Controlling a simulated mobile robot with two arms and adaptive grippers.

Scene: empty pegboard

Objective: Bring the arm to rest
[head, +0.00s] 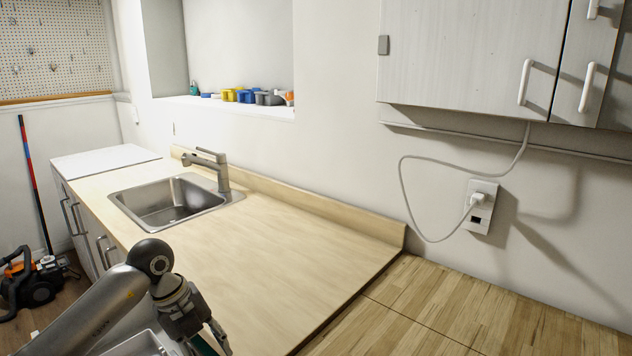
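My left arm comes in from the lower left, with its dark wrist joint in front of the light wooden counter. My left gripper (212,342) points down at the bottom edge of the head view, near the counter's front edge. Its fingertips are partly cut off by the frame, so I cannot tell whether it is open or shut. A small green patch shows beside it, too hidden to name. My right arm and gripper are not in view.
A counter (290,240) with a steel sink (170,203) and tap (215,168) runs along the wall. Its top is clear right of the sink. A cabinet (465,50) hangs upper right, above a plugged cable (402,185). A vacuum cleaner (42,283) stands lower left.

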